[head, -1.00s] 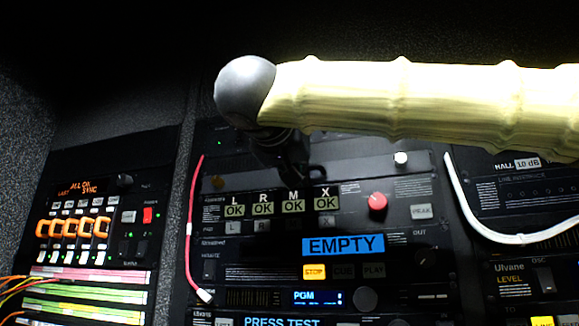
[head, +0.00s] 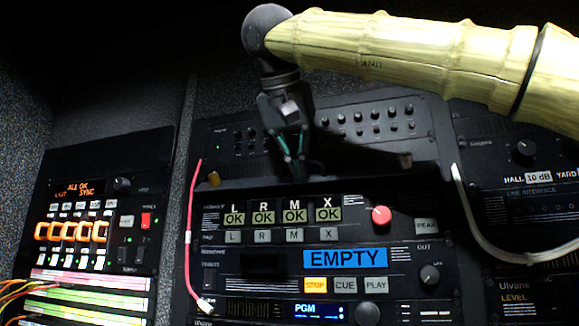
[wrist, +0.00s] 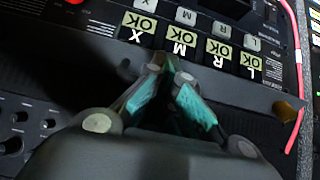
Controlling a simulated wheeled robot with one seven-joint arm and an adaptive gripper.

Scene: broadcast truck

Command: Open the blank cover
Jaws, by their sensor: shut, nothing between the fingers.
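The blank cover appears to be the dark plain strip (head: 365,168) above the row of OK displays, with a brass-coloured knob (head: 213,179) at its left end. Much of it lies in shadow, and I cannot tell whether it is shut or ajar. In the wrist view the cover (wrist: 240,95) runs across in front of the fingers, with the brass knob (wrist: 288,108) at the right. My gripper (head: 300,168) points down at the middle of this strip. In the wrist view its teal-padded fingers (wrist: 168,65) are together at the tips and hold nothing. Contact with the cover is unclear.
Below is a panel with OK displays (head: 265,216), a red knob (head: 381,216) and a blue EMPTY display (head: 345,259). A panel of small knobs (head: 370,120) sits above. A pink cable (head: 187,240) hangs left and a white cable (head: 480,235) right.

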